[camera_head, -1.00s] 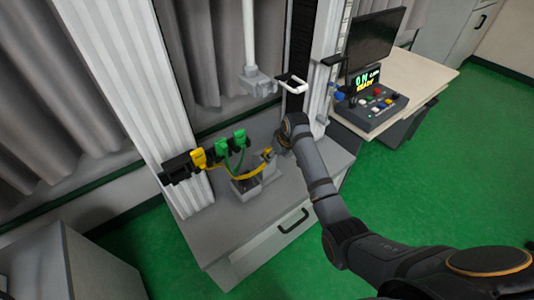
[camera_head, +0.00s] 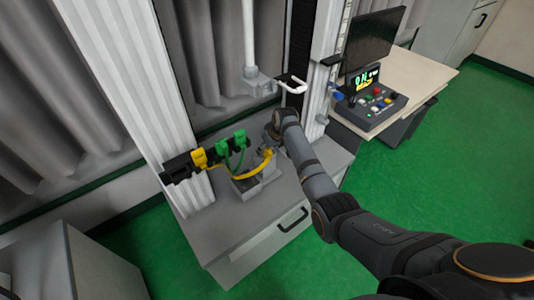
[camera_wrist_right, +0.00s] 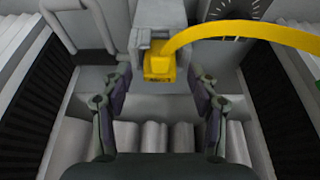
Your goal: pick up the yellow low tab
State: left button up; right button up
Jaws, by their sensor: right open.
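A yellow tab (camera_wrist_right: 159,67) sits at the front of a grey block in the right wrist view, with a yellow strap running from it to the upper right. In the head view the tab (camera_head: 266,153) shows small above the grey fixture on the cabinet, next to my right gripper (camera_head: 270,138). In the right wrist view my right gripper (camera_wrist_right: 160,92) is open, with its fingers apart to the left and right of the tab. My left gripper is not in view.
The yellow strap leads to a yellow plug (camera_head: 198,158) on a black rail, beside two green plugs (camera_head: 239,138). A grey fixture (camera_head: 258,186) stands on the grey cabinet (camera_head: 222,233). A white bracket (camera_head: 292,85) hangs above. A control box (camera_head: 372,106) stands at the right.

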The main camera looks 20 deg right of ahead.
jog(key=c, duration=1)
jog(key=shift+c, duration=0.2)
notch_tip(320, 180, up, 3)
jog(key=shift+w+f+b, duration=0.1)
jog(key=shift+f+b, duration=0.1)
jog(key=shift+b, duration=0.2)
jog(key=s+d+r+b, duration=0.1)
jog(key=s+d+r, duration=0.5)
jog(key=s+r, duration=0.4)
jog(key=s, duration=0.2)
jog(key=shift+s+d+r, duration=0.2)
jog(key=shift+s, duration=0.15)
jog(key=shift+p, duration=0.65)
